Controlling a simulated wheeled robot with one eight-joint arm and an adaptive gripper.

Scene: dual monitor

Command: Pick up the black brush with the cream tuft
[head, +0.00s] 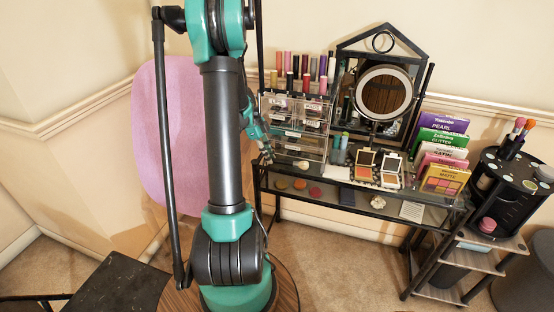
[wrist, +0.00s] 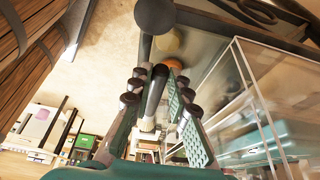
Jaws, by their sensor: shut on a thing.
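The black brush (wrist: 156,90) shows in the wrist view as a dark handle between the finger pads, with its cream tuft (wrist: 148,125) toward the bottom of the picture. My gripper (wrist: 158,88) is shut on the brush, one finger on each side of it. In the head view my gripper (head: 267,153) is at the left front of the vanity table, beside the clear drawer organizer. A small cream shape (head: 302,164) shows just right of the fingers; I cannot tell whether it is the tuft. The handle is not clear in the head view.
The clear organizer (head: 295,128) stands close to the right of my gripper, with lipsticks on top. A round mirror (head: 384,92), open compacts (head: 390,168) and upright palettes (head: 445,150) stand farther right. A pink chair back (head: 178,135) is at the left.

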